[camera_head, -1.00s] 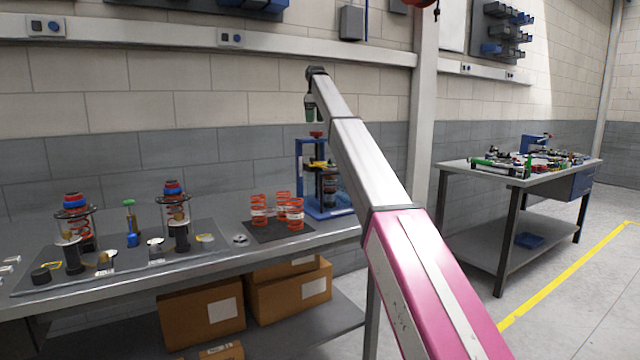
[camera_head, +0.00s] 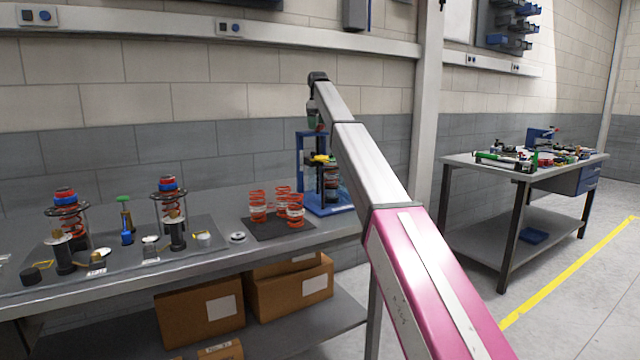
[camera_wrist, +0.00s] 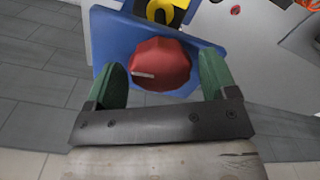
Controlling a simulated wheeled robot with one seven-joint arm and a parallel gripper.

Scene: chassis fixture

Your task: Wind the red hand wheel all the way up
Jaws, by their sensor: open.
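The red hand wheel (camera_wrist: 160,64) shows in the wrist view as a faceted red knob with a pale mark on its left side. It sits over the blue top plate (camera_wrist: 208,50) of the blue press frame (camera_head: 309,170), which stands at the right end of the long bench. My gripper (camera_wrist: 162,80) is open, with one green finger on each side of the wheel. Small gaps seem to show between the fingers and the wheel; I cannot tell the height between them.
A yellow part (camera_head: 321,159) and a coil spring are in the press. Orange springs (camera_head: 258,207) stand on a dark mat left of it. Two spring assemblies (camera_head: 168,206) stand farther left. A second bench (camera_head: 455,160) is at right.

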